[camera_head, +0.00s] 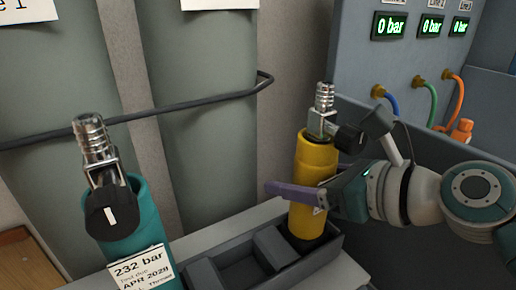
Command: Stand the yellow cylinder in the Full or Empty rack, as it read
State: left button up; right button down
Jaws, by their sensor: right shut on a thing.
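The yellow cylinder (316,160) with a metal valve on top stands nearly upright at the right end of a dark grey rack (205,272). Its base is inside the right-hand compartment or just at it; whether it rests on the floor there I cannot tell. My right gripper (292,192) comes in from the right and is shut on the cylinder's lower body. The rack's Full or Empty marking is not visible. My left gripper is not in view.
A teal cylinder (125,225) labelled 232 bar stands at front left. A black rail (190,104) runs before two large grey-green cylinders (205,70). A panel (350,70) behind at right has several 0 bar displays and blue, green and orange hoses. The rack's middle compartment looks empty.

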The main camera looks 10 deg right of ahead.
jog(key=shift+f, duration=0.15)
dwell(0.5)
jog(key=shift+f+b, duration=0.3)
jog(key=shift+b, duration=0.1)
jog(key=shift+c, duration=0.7)
grip_release()
jog(key=shift+w, duration=0.1)
jog(key=shift+o, duration=0.7)
jog(key=shift+f, duration=0.2)
jog(key=shift+s+d+r, duration=0.2)
jog(key=shift+s, duration=0.2)
jog(key=p+v, duration=0.2)
jog(key=v, duration=0.7)
jog(key=shift+d+r, duration=0.1)
jog(key=shift+r, duration=0.05)
